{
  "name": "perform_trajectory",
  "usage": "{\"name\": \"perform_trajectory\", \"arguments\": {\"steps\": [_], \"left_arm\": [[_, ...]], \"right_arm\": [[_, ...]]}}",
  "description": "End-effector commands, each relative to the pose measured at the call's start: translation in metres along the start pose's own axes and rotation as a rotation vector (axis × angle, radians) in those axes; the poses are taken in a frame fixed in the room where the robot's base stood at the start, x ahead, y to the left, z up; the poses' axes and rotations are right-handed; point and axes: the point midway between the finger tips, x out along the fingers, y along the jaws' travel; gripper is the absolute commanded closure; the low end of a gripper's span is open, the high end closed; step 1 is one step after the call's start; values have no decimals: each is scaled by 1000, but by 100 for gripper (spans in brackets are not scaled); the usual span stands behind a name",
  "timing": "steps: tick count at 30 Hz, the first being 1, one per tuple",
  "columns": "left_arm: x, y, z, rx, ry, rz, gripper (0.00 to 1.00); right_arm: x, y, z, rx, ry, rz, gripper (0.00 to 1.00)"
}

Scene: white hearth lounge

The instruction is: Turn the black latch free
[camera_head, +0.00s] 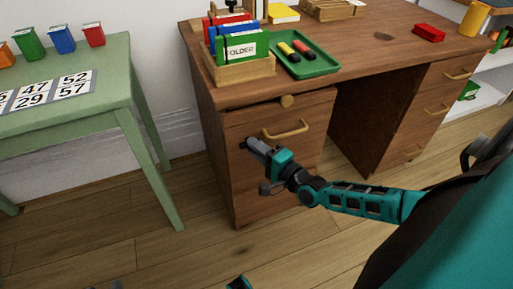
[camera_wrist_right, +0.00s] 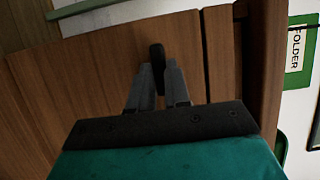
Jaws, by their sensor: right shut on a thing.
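The black latch (camera_wrist_right: 157,55) is a small dark piece on the brown cabinet door (camera_wrist_right: 100,70) of the desk. In the head view it is mostly hidden by my right gripper (camera_head: 252,145), at the door's left side below the brass handle (camera_head: 286,130). In the wrist view my right gripper (camera_wrist_right: 158,72) has its two grey fingers closed on the latch, one on each side. Only small grey and teal parts, apparently of my left arm, show at the bottom edge of the head view; its jaws cannot be made out.
The desk top (camera_head: 350,50) carries a wooden box of folders (camera_head: 240,68), a green tray (camera_head: 305,62) with markers and a red block (camera_head: 428,33). A green table (camera_head: 110,75) stands at the left. The wooden floor (camera_head: 290,245) in front is clear.

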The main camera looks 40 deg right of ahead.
Motion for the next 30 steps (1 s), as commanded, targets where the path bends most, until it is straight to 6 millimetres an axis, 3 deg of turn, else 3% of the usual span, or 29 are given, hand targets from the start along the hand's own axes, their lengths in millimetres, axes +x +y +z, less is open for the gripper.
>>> {"name": "perform_trajectory", "arguments": {"steps": [17, 30], "left_arm": [[-7, -1, -10, -1, 4, -7, 57], [-34, -12, -30, 8, -4, -44, 57]], "right_arm": [[0, -4, 0, -67, 1, 29, 100], [0, -12, 1, -396, 3, 168, 100]]}}
